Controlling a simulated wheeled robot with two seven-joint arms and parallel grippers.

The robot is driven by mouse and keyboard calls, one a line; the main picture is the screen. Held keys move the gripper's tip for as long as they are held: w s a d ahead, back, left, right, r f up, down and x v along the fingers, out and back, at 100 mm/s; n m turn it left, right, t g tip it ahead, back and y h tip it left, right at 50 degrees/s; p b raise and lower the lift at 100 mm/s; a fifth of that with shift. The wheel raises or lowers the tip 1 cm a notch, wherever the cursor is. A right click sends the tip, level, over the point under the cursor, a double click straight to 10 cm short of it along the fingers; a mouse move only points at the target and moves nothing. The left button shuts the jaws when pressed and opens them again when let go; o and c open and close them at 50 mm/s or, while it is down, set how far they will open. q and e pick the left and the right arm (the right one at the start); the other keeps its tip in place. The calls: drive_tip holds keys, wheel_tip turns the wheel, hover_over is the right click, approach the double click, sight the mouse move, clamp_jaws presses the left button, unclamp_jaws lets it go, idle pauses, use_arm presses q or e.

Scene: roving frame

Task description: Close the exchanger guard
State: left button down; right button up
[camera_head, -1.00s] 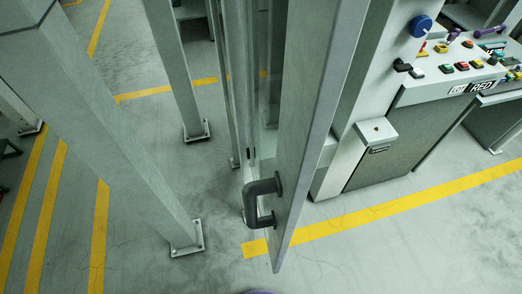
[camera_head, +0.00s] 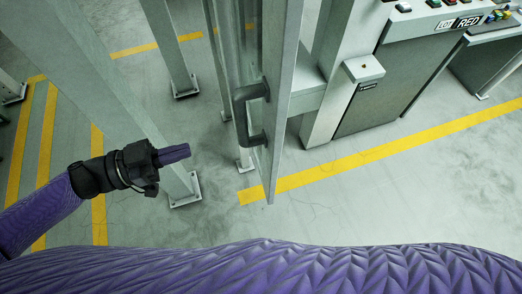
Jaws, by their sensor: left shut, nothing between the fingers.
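The exchanger guard (camera_head: 285,95) is a tall grey-framed door standing open, its free edge toward me in the middle of the view. A dark D-shaped handle (camera_head: 241,116) is fixed on its left face. My left gripper (camera_head: 188,152) comes in from the left, shut and empty, with its purple fingers pointing right. It appears left of and a little below the handle, apart from it. My right gripper is not in view.
A grey post (camera_head: 110,95) with a bolted foot stands behind my left gripper. A control cabinet (camera_head: 405,85) with buttons stands at the upper right. Yellow lines (camera_head: 400,148) mark the floor; open floor lies at the lower right.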

sight(270, 132)
use_arm(q)
drive_tip(key=shift+m+g, duration=0.3)
drive_tip(key=shift+g, duration=0.3)
drive_tip(key=x, duration=0.4)
drive_tip(key=r+x, duration=0.1)
drive_tip(key=x, duration=0.4)
drive_tip(key=p+x, duration=0.1)
drive_tip(key=x, duration=0.4)
drive_tip(key=shift+s+d+r, duration=0.2)
drive_tip(key=shift+s, duration=0.1)
